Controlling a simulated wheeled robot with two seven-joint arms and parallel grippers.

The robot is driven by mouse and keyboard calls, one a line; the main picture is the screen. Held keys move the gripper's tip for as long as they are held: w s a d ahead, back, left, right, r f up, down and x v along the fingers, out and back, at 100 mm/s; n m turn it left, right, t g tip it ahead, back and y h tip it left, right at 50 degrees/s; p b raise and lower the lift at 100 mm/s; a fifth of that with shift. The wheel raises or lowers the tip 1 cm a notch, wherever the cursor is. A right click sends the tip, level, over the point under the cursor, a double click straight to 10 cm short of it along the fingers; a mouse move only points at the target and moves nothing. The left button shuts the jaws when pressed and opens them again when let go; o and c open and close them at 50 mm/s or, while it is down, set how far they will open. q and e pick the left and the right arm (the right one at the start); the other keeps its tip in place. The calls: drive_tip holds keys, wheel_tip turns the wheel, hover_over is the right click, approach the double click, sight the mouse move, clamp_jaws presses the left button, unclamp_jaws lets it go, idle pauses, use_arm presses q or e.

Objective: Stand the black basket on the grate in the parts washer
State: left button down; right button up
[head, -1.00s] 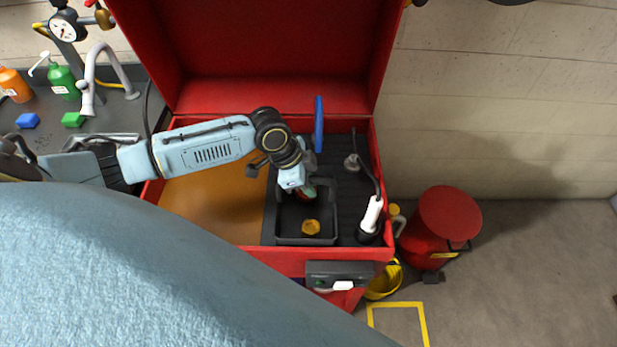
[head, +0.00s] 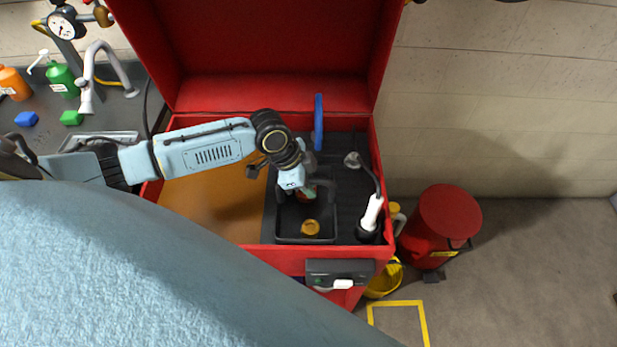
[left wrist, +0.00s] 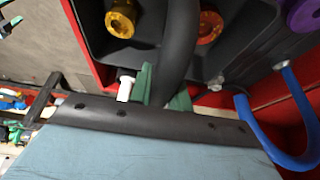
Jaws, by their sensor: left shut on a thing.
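The black basket (head: 334,222) is inside the red parts washer (head: 384,250), over the right part where the dark grate (head: 345,190) lies. It looks upright; I cannot tell whether its bottom touches the grate. A yellow part (head: 310,228) and an orange part (left wrist: 210,27) lie in it. My left gripper (head: 303,190) is above the basket's rear. In the left wrist view its green fingertips (left wrist: 163,88) are shut on the basket's dark handle (left wrist: 178,50). My right gripper is not in view.
An orange-brown surface (head: 215,205) fills the washer's left part. A blue tube (head: 318,122) rises behind the basket. A white-handled brush (head: 371,213) on a hose stands close to its right. The red lid (head: 270,50) is open behind. A red bin (head: 446,225) stands on the floor at right.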

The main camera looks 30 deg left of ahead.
use_arm(q)
drive_tip(key=shift+w, duration=0.1)
drive_tip(key=c, duration=1.3)
unclamp_jaws()
drive_tip(key=shift+o, duration=0.3)
drive_tip(key=shift+s+f, duration=0.15)
drive_tip(key=shift+s, duration=0.05)
drive_tip(key=v, duration=1.3)
drive_tip(key=shift+w+r, duration=0.15)
drive_tip(key=shift+r, duration=0.15)
